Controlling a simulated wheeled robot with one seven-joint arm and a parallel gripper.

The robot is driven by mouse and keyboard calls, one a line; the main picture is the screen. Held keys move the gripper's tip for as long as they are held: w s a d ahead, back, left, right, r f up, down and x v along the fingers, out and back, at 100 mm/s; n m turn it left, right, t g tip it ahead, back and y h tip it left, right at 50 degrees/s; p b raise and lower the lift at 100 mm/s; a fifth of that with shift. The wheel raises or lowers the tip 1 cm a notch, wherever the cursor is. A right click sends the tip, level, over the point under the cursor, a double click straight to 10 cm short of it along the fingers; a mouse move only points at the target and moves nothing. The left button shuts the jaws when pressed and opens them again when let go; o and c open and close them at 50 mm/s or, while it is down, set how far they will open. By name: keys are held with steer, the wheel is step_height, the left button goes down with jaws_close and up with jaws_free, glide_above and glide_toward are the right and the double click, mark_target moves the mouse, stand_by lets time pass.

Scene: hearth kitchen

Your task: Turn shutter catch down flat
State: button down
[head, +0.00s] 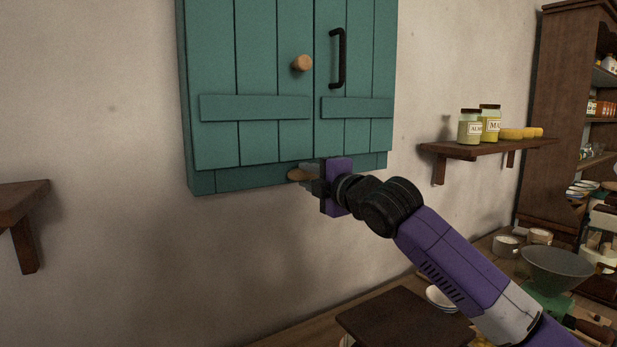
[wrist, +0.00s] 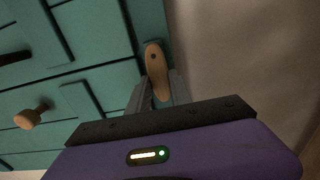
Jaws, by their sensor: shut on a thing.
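The shutter catch (head: 297,174) is a small tan wooden bar on the bottom rail of the teal shutters (head: 250,60). In the head view its left end shows past my fingers, and it looks about level; its right part is hidden. In the wrist view the catch (wrist: 154,58) has a dark pivot spot near its far end and lies roughly along the rail. My gripper (head: 309,172) comes from the right, with one finger on each side of the catch's near end. The fingers (wrist: 160,88) are shut on it.
A round wooden knob (head: 302,63) and a black bar handle (head: 338,58) stick out from the shutters above. A wall shelf (head: 480,148) with jars is at right. Another shelf (head: 22,205) is at left. Bare wall lies below the shutters.

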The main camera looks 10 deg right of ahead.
steer(key=shift+f, duration=0.1)
steer(key=c, duration=1.2)
jaws_free()
steer(key=shift+o, duration=0.2)
steer(key=b+v, duration=0.1)
steer(key=v, duration=0.7)
steer(key=shift+b, duration=0.3)
